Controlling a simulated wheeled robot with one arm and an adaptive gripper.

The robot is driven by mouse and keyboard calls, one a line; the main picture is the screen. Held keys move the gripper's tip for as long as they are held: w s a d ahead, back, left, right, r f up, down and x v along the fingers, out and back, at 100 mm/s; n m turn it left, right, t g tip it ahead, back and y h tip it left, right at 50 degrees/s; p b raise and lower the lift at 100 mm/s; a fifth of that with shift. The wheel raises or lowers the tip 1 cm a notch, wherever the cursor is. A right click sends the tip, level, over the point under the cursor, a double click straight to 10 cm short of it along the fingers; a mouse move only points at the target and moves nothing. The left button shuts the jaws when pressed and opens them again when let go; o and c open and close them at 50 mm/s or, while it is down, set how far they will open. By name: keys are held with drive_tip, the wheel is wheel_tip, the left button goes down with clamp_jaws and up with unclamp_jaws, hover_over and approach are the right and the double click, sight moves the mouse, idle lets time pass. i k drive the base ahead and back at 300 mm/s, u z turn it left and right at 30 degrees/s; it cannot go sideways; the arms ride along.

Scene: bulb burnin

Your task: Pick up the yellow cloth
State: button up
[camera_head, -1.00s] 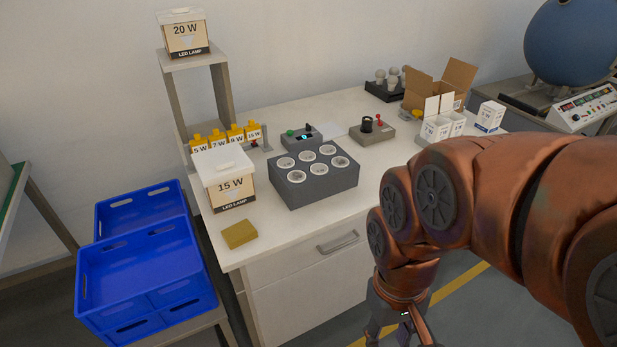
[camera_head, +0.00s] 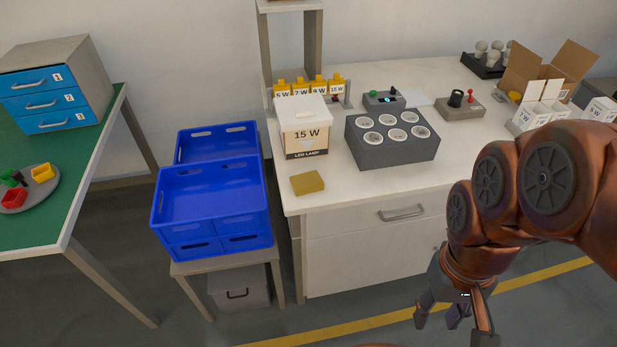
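A folded yellow cloth (camera_head: 307,183) lies flat on the white bench at its front left corner, just in front of the 15 W lamp box (camera_head: 305,130). My gripper (camera_head: 440,318) hangs at the lower right, below the bench top and in front of the bench. Its fingers look spread apart with nothing between them. It is well to the right of the cloth and apart from it. The cloth is fully in view.
A dark block with several round sockets (camera_head: 392,140) stands right of the box. Blue crates (camera_head: 210,195) sit on a low stand left of the bench. A green-topped table (camera_head: 85,160) is further left. The bench front strip (camera_head: 350,195) right of the cloth is clear.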

sight(310, 183)
drive_tip(key=u, duration=2.45)
drive_tip(key=i, duration=1.45)
drive_tip(key=z, duration=1.9)
